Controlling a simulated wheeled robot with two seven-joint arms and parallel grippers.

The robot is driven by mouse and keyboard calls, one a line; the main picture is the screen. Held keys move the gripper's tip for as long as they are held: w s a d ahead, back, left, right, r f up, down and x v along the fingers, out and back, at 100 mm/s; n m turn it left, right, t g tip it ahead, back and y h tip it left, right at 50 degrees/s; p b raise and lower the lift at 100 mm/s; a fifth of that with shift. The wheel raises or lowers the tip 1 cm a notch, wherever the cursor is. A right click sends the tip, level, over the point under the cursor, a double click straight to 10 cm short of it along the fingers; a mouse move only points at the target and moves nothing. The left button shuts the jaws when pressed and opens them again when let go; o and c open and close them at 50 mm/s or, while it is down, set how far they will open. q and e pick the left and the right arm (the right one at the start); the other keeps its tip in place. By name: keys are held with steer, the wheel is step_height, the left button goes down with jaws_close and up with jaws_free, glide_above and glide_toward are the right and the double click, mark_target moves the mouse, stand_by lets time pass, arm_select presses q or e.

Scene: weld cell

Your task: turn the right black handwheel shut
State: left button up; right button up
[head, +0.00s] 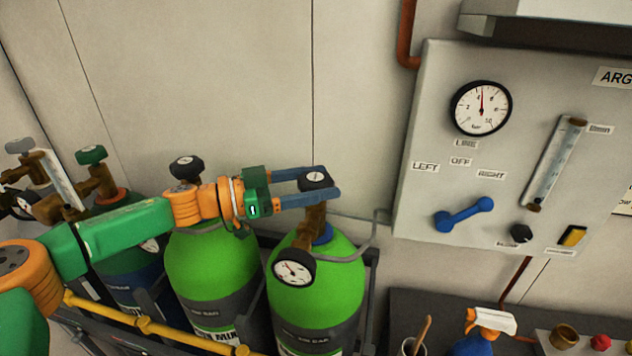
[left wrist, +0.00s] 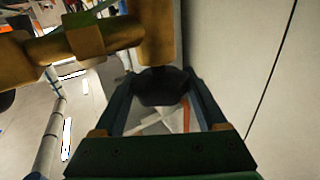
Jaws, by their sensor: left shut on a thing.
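The right black handwheel (head: 315,178) sits on top of the brass valve of the right green cylinder (head: 323,286). My left gripper (head: 322,182) reaches in from the left, its blue fingers on either side of this handwheel and shut on it. In the left wrist view the dark handwheel (left wrist: 162,88) shows between the two fingertips (left wrist: 162,77). Another black handwheel (head: 186,168) tops the green cylinder to the left (head: 212,265). My right gripper is not in view.
A round gauge (head: 294,270) hangs in front of the right valve. A grey panel (head: 430,110) with a line gauge (head: 481,108) and blue lever (head: 464,214) is on the wall at right. A yellow rail (head: 150,326) runs before the cylinders. A spray bottle (head: 476,340) stands lower right.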

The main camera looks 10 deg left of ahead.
arm_select(q)
steer(key=shift+m+g+h, duration=0.9)
steer(key=shift+m+g, duration=0.6)
steer(key=shift+g, duration=0.7)
steer(key=shift+m+g, duration=0.3)
steer(key=shift+g, duration=0.1)
steer(key=o, duration=1.3)
step_height(320, 180, up, 2)
steer(key=b, duration=0.2)
steer(key=shift+r+b, duration=0.2)
steer(key=shift+b, duration=0.1)
steer(key=s+d+r+b, duration=0.1)
steer(key=s+r+b, duration=0.1)
steer(key=s+r, duration=0.1)
steer(key=s+d+r+b, duration=0.1)
steer(key=s+r+b, duration=0.1)
steer(key=s+r, duration=0.2)
steer(key=s+d+r+b, duration=0.1)
steer(key=s+r+b, duration=0.2)
steer(key=s, duration=0.3)
steer(key=shift+s+r, duration=0.35)
